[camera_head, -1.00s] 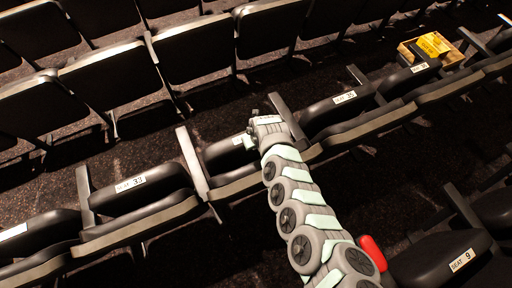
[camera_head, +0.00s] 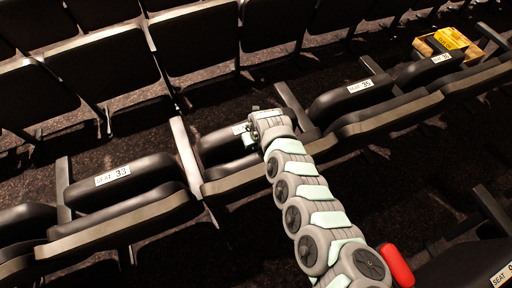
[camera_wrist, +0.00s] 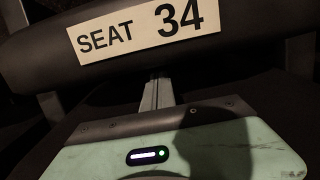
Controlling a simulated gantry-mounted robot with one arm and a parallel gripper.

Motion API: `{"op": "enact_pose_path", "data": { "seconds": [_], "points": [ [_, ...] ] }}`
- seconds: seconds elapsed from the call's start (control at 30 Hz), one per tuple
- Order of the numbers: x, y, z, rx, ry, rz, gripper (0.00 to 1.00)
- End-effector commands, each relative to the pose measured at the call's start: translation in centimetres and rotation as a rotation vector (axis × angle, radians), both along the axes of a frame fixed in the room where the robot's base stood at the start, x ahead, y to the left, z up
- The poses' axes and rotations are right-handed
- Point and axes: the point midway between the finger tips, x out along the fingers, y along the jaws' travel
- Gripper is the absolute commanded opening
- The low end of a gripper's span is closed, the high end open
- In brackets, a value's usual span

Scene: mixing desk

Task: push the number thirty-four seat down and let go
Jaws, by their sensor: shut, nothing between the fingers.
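The number thirty-four seat (camera_head: 214,148) is dark and padded, in the row between seats 33 and 35. Its rounded edge (camera_wrist: 245,50) fills the top of the wrist view, with a white "SEAT 34" label (camera_wrist: 137,36). My gripper (camera_head: 250,138) is at this seat and covers part of it and its label in the head view. In the wrist view my gripper (camera_wrist: 157,90) is shut and empty, its narrow fingers pointing at the edge just below the label. I cannot tell whether they touch it, nor how far the seat is folded.
Seat 33 (camera_head: 130,188) is to the left and seat 35 (camera_head: 335,102) to the right. Armrests stand on both sides of seat 34, the left one (camera_head: 186,150) pale. Seat backs line the far row.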

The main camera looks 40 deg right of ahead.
Motion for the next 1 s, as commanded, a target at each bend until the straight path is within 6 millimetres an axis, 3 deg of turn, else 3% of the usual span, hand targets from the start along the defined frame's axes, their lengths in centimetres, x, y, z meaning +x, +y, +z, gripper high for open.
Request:
{"op": "enact_pose_path", "data": {
  "seconds": [0.47,0.63,1.0],
  "points": [
    [0.2,-0.2,-0.5,-0.001,-0.001,0.0,0.0],
    [1.3,-0.7,-1.2,-0.003,0.0,-0.001,0.0],
    [4.2,-1.8,-0.7,-0.008,-0.007,-0.001,0.0]
  ]
}}
